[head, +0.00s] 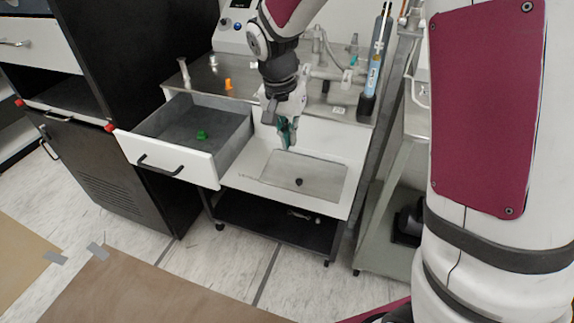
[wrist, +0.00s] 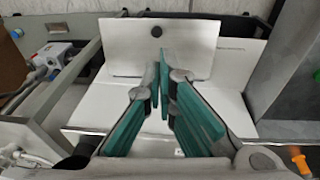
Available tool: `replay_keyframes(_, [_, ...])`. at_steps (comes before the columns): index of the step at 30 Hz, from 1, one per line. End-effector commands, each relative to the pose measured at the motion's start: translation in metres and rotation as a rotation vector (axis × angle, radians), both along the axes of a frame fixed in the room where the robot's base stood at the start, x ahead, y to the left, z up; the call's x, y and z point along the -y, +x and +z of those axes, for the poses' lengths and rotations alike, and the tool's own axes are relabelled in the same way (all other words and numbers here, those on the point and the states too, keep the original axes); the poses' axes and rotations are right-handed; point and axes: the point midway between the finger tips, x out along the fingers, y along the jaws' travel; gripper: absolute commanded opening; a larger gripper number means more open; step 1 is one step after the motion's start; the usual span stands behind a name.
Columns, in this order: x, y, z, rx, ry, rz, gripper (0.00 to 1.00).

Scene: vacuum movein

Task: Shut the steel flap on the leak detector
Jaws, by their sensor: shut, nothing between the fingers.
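The leak detector (head: 352,150) is a white-fronted steel bench unit in the middle of the head view. Its steel flap (head: 321,180) is a flat grey plate with a dark round knob (head: 299,182). In the wrist view the flap (wrist: 130,50) stands just beyond my fingertips, with the knob (wrist: 157,31) near its far edge. I cannot tell the flap's exact angle. My gripper (head: 288,143) points down above the flap, shut and empty, with green finger pads. In the wrist view my gripper (wrist: 163,62) overlaps the flap; contact is unclear.
An open white drawer (head: 165,158) with a green piece (head: 202,134) inside juts out left of the flap. A black cabinet (head: 110,90) stands further left. A blue-grey handheld device (head: 374,75) stands at the top right.

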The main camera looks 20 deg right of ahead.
Motion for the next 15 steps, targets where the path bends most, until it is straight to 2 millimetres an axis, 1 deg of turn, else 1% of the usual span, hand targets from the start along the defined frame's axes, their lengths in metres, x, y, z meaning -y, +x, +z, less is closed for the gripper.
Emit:
replay_keyframes(1, [-0.001,0.002,-0.005,-0.001,-0.001,-0.005,0.0])
replay_keyframes(5, [0.001,0.004,-0.014,-0.003,-0.001,-0.008,0.0])
replay_keyframes(8, [0.003,0.004,-0.027,-0.004,-0.002,-0.008,0.0])
replay_keyframes(15, [0.01,0.008,-0.073,-0.006,-0.001,-0.007,0.0])
